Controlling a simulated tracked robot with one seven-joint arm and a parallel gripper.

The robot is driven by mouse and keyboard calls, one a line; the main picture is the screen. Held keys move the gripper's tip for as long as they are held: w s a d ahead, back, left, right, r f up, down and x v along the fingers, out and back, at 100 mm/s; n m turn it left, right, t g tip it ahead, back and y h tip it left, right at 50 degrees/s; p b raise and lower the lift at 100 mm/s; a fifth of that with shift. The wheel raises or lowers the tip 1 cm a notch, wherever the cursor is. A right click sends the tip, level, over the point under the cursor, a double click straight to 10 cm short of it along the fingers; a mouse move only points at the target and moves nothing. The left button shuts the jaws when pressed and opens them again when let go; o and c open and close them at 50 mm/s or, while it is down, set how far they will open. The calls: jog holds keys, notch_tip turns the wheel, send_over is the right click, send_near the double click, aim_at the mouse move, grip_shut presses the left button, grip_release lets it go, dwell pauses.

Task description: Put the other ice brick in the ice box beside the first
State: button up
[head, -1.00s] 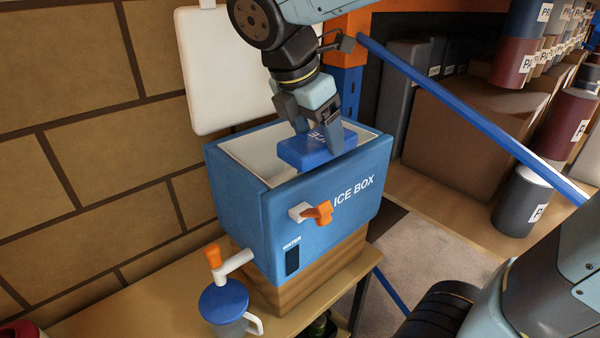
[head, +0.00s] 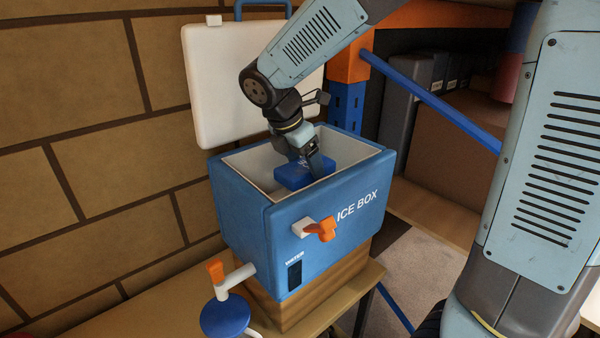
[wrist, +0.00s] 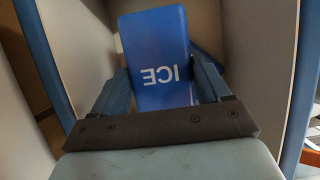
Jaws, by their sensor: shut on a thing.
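The ice box (head: 246,215) is a blue chest with a pale lining and its white lid (head: 215,85) standing open behind it. My gripper (head: 308,168) reaches down through the open top and is shut on a blue ice brick (head: 290,178). The brick is inside the box opening, lower than the rim. In the wrist view the brick (wrist: 155,45) shows its ICE lettering upside down between the fingers of my gripper (wrist: 162,85).
An orange latch (head: 322,229) sticks out from the box front. A wooden block (head: 340,280) bears the box on a bench. A blue-lidded jug (head: 225,317) stands under the orange-handled tap (head: 216,270). The brick wall is close on the left; a blue bar (head: 430,95) slopes at right.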

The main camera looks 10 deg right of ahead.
aim_at(300, 166)
jog(key=shift+f, duration=1.55)
jog(key=shift+f, duration=0.4)
jog(key=o, duration=1.3)
jog(key=shift+c, duration=0.2)
